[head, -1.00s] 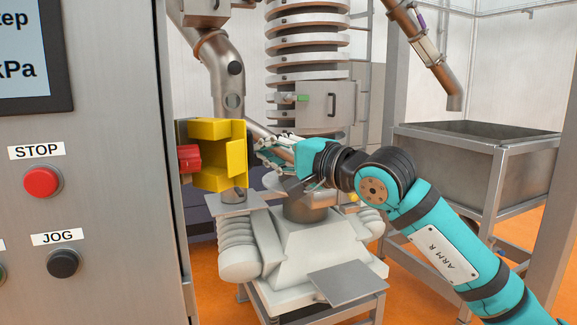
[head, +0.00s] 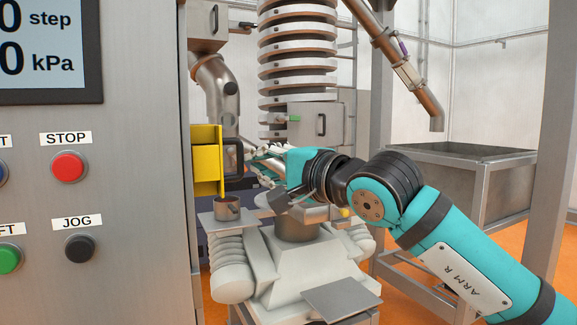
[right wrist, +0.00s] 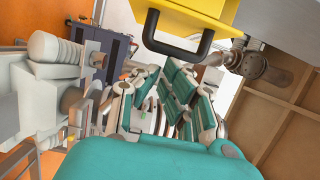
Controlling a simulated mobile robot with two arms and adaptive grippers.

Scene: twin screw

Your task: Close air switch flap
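The yellow flap housing (head: 207,160) is partly hidden by the grey cabinet's edge in the head view. A black handle (head: 234,158) shows at its right side. In the right wrist view the yellow body (right wrist: 195,22) and the black handle (right wrist: 178,50) are at the top. My right gripper (head: 258,155) is just right of the handle in the head view. Its fingers (right wrist: 160,72) are apart, with nothing seen between them; the handle lies outside them. Whether a finger touches the handle cannot be told. My left gripper is not in view.
A grey control cabinet (head: 140,220) with buttons stands at the left, close to the yellow part. A white machine (head: 285,265) with a small metal cup (head: 227,207) on its plate is below. A spiral column (head: 298,60) rises behind. A grey bin (head: 460,165) stands at the right.

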